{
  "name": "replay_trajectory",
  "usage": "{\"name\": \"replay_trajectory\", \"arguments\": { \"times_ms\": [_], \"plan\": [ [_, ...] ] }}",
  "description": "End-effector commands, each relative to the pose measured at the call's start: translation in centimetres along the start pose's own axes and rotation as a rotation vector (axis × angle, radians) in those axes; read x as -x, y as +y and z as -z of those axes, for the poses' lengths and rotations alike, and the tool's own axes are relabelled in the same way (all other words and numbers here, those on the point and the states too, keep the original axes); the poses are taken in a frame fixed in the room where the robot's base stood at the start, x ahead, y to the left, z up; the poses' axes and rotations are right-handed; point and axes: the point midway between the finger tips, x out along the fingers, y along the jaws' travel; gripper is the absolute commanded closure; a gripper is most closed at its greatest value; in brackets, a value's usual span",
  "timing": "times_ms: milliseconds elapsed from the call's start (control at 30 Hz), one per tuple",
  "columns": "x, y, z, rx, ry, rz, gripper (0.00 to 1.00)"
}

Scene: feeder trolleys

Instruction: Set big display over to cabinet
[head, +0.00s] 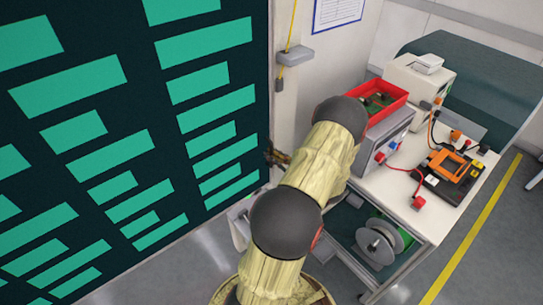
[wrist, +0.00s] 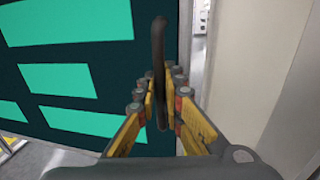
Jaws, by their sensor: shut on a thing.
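The big display (head: 140,130) is a tall dark panel with green bars, filling the left of the head view; it also fills the left of the wrist view (wrist: 60,60). My gripper (head: 277,156) is at its right edge. In the wrist view, my gripper (wrist: 160,105) has its yellow fingers closed around a dark upright handle (wrist: 158,50) in front of the display's edge. Where the handle joins the display is hidden. My arm covers part of the scene right of the display. I cannot make out a cabinet for certain.
A white trolley (head: 435,215) stands right of my arm, bearing a red bin (head: 385,98), a grey instrument and an orange device (head: 450,165). A cable reel (head: 378,243) is on its lower shelf. A pale wall (head: 345,50) stands behind. Grey floor shows below the display.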

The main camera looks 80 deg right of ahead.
Motion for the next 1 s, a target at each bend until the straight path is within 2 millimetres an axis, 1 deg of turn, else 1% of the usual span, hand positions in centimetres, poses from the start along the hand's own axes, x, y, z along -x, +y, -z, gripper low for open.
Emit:
{"name": "replay_trajectory", "arguments": {
  "times_ms": [100, 167, 267, 300, 400, 500, 600, 867, 900, 1000],
  "plan": [
    [-0.1, 0.0, 0.0, 0.0, 0.0, -0.001, 1.0],
    [-0.5, -0.2, 0.1, 0.001, 0.0, -0.008, 1.0],
    [-2.3, -0.9, 0.2, 0.003, 0.0, -0.035, 1.0],
    [-3.2, -1.3, 0.2, 0.005, -0.001, -0.049, 1.0],
    [-5.3, -1.9, 0.2, 0.003, 0.0, -0.076, 1.0],
    [-6.6, -2.4, 0.1, 0.002, 0.0, -0.094, 1.0],
    [-7.2, -2.6, 0.1, 0.001, 0.001, -0.101, 1.0],
    [-7.1, -2.6, 0.0, 0.001, 0.001, -0.1, 1.0],
    [-7.1, -2.6, 0.0, 0.001, 0.001, -0.1, 0.9],
    [-7.1, -2.6, 0.0, 0.001, 0.001, -0.1, 0.84]
  ]
}}
